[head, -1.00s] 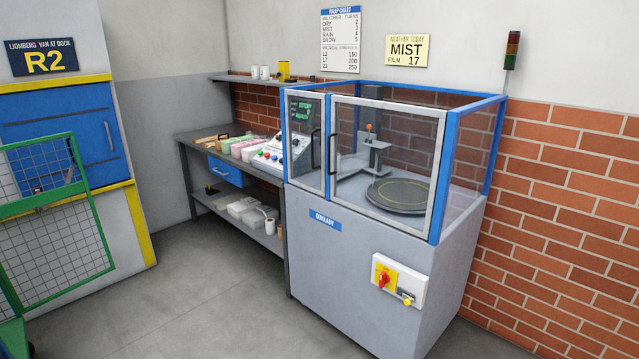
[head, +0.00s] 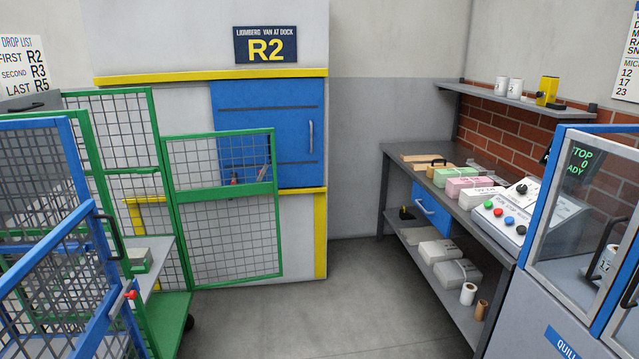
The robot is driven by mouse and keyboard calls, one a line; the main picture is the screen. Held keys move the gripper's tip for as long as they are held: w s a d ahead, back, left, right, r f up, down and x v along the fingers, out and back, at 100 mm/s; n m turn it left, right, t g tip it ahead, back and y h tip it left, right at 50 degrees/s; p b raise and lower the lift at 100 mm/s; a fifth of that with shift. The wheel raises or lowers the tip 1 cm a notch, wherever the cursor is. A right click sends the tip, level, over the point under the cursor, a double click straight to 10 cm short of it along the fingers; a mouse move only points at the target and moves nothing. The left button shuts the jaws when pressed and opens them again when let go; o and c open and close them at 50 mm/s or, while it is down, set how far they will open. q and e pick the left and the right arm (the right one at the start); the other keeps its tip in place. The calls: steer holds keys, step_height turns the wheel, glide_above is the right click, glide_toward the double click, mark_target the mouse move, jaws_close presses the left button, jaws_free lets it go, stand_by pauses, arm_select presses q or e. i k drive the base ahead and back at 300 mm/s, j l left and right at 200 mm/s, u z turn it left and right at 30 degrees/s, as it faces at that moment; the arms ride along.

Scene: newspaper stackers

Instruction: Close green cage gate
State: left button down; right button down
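The green cage gate (head: 229,239) is a green-framed wire mesh panel in the head view, left of centre. It stands swung out to the right of the green cage (head: 172,309), in front of the blue dock door. The cage has green mesh walls and a shelf that holds a pale bundle (head: 148,254). The near part of the green cage is partly hidden behind a blue cage. Neither of my grippers is in view.
A blue cage (head: 62,277) with a red-knobbed latch (head: 131,294) stands at the near left. The blue dock door (head: 296,128) is behind the gate. A workbench (head: 508,255) and a blue-framed machine (head: 560,131) stand right. The floor (head: 340,295) between is clear.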

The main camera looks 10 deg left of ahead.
mark_target(196, 194)
steer(key=i+l+u, duration=0.25)
steer(key=i, duration=1.5)
steer(key=j, duration=0.15)
